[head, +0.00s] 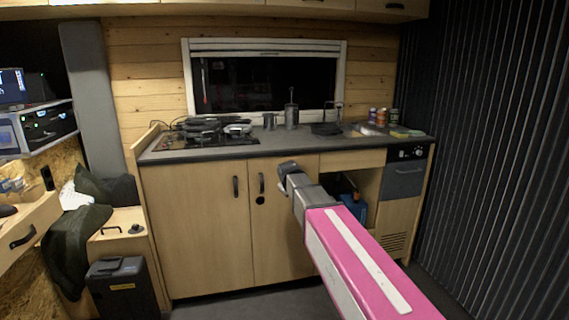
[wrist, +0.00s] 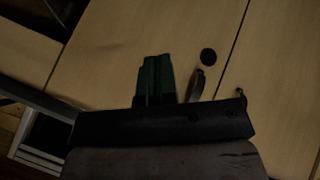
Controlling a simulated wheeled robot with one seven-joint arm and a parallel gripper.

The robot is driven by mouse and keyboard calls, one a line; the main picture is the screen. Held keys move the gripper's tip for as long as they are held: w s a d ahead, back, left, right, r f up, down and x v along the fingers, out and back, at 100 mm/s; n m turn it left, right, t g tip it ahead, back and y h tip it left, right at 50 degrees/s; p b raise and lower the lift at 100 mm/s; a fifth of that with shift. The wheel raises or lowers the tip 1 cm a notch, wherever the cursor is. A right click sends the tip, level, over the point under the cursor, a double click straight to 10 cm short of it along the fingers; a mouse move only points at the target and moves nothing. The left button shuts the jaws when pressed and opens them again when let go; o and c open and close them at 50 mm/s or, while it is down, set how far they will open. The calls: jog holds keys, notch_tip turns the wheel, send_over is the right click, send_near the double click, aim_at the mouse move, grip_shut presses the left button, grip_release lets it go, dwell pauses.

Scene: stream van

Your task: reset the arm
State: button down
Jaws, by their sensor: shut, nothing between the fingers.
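My gripper (head: 287,168) is at the end of my pink and grey arm, which reaches in from the lower right in the head view. It is in front of the wooden kitchen cabinet (head: 205,225), below the counter edge and close to the right door's handle. In the wrist view my gripper (wrist: 154,62) shows as two dark green fingers side by side, shut with nothing between them. A dark door handle (wrist: 196,84) and a round black hole (wrist: 208,56) lie just to their right. I cannot tell whether the fingers touch the door.
The dark counter (head: 245,150) carries a hob with pans, a kettle and several jars. An open niche beneath it holds a blue item (head: 356,208). A black case (head: 124,288) stands at the lower left, and a corrugated dark wall (head: 490,150) bounds the right.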

jog(key=s+d+f+m+g, duration=0.2)
jog(key=s+d+f, duration=0.3)
jog(key=s+f, duration=0.2)
jog(key=s+d+f+m+g, duration=0.3)
jog(key=s+d+f, duration=0.2)
jog(key=s, duration=0.7)
jog(key=s+d+f+m+g+y, duration=0.1)
jog(key=s+d+f+m+g, duration=0.1)
jog(key=s+d+f, duration=0.4)
jog(key=s+f+m, duration=0.1)
jog(key=s+f, duration=0.2)
jog(key=s, duration=0.1)
jog(key=shift+s+g, duration=0.2)
jog(key=shift+g, duration=0.2)
jog(key=shift+f, duration=0.1)
